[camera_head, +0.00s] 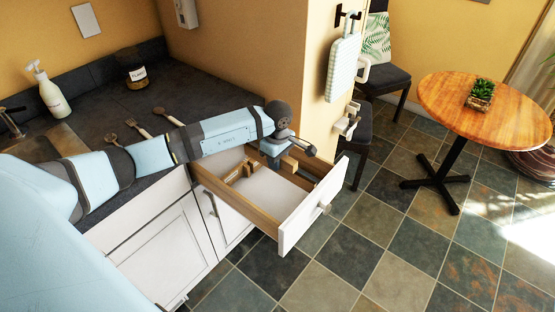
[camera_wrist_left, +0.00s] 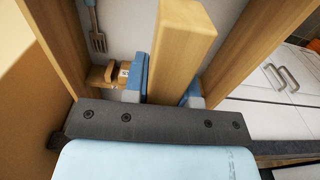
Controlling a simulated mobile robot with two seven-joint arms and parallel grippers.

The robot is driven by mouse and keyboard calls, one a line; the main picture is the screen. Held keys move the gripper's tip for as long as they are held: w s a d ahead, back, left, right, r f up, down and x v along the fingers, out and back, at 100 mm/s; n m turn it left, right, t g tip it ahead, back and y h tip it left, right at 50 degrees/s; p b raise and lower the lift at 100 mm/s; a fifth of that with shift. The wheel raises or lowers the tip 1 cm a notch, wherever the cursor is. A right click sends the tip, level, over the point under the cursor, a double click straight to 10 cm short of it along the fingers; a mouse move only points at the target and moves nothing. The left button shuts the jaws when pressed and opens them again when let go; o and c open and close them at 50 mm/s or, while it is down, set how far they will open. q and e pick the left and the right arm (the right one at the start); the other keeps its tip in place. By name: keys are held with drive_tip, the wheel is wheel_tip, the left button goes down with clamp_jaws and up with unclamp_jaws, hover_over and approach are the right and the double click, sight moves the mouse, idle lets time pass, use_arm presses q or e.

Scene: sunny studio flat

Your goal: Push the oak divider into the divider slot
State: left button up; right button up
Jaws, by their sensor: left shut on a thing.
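The oak divider (camera_wrist_left: 182,45) is a pale wooden bar held between the two blue fingers of my left gripper (camera_wrist_left: 165,92) in the left wrist view. In the head view my left gripper (camera_head: 284,155) is over the open drawer (camera_head: 268,212), and the divider (camera_head: 289,164) shows partly beneath it. Small wooden blocks (camera_wrist_left: 108,76), possibly the divider slot, sit by the drawer wall beside the left finger. Wooden blocks (camera_head: 236,174) also show inside the drawer in the head view. I cannot tell whether the divider touches the slot. My right gripper is not in view.
A utensil with a slotted blue-handled head (camera_wrist_left: 97,40) lies in the drawer. Wooden utensils (camera_head: 137,130), a jar (camera_head: 135,72) and a soap bottle (camera_head: 50,95) are on the dark worktop (camera_head: 185,92). A yellow wall (camera_head: 265,50) stands beside the drawer. A round table (camera_head: 490,105) stands farther right.

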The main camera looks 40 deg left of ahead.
use_arm(q)
drive_tip(key=shift+f+b, duration=1)
drive_tip(key=shift+f, duration=0.5)
drive_tip(key=shift+f+b, duration=0.15)
drive_tip(key=shift+b, duration=0.25)
idle(0.4)
drive_tip(key=shift+f, duration=0.1)
